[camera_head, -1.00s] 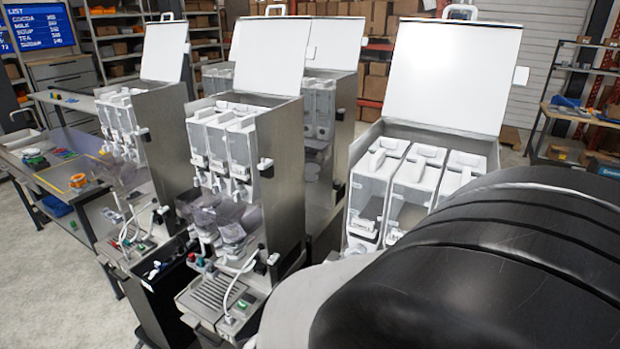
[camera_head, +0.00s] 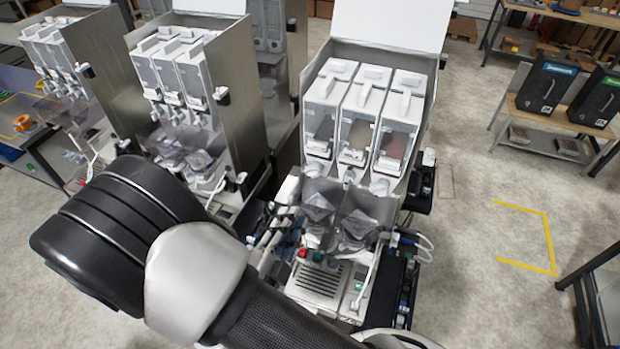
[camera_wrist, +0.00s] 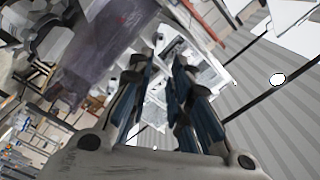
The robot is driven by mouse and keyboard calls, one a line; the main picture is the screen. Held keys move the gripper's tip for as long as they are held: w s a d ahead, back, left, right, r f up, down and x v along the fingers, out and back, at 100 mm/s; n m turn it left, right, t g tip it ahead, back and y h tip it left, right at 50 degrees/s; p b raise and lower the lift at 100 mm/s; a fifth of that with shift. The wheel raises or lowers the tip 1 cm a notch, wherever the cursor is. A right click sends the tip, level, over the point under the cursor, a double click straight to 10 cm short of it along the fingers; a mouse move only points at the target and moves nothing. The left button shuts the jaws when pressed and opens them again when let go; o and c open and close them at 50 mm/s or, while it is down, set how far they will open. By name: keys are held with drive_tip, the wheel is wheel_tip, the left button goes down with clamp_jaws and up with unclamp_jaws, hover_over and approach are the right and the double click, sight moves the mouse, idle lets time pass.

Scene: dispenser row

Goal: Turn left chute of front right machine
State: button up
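Clear funnels (camera_head: 318,207) hang below. My gripper (camera_wrist: 162,60) shows only in the wrist view, its two dark blue fingers apart with nothing between them. A white blurred part (camera_wrist: 200,60) lies beyond the fingertips; I cannot tell which part it is.
Hoses and cables hang around the drip tray (camera_head: 318,281). A shelf (camera_head: 545,112) with two black boxes is at the right. Floor with yellow tape (camera_head: 550,240) is open on the right.

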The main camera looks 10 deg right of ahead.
sight(313, 177)
drive_tip(key=p+x, duration=0.1)
drive_tip(key=x, duration=1.1)
drive_tip(key=shift+w+d, duration=0.15)
drive_tip(key=shift+c, duration=0.3)
clamp_jaws()
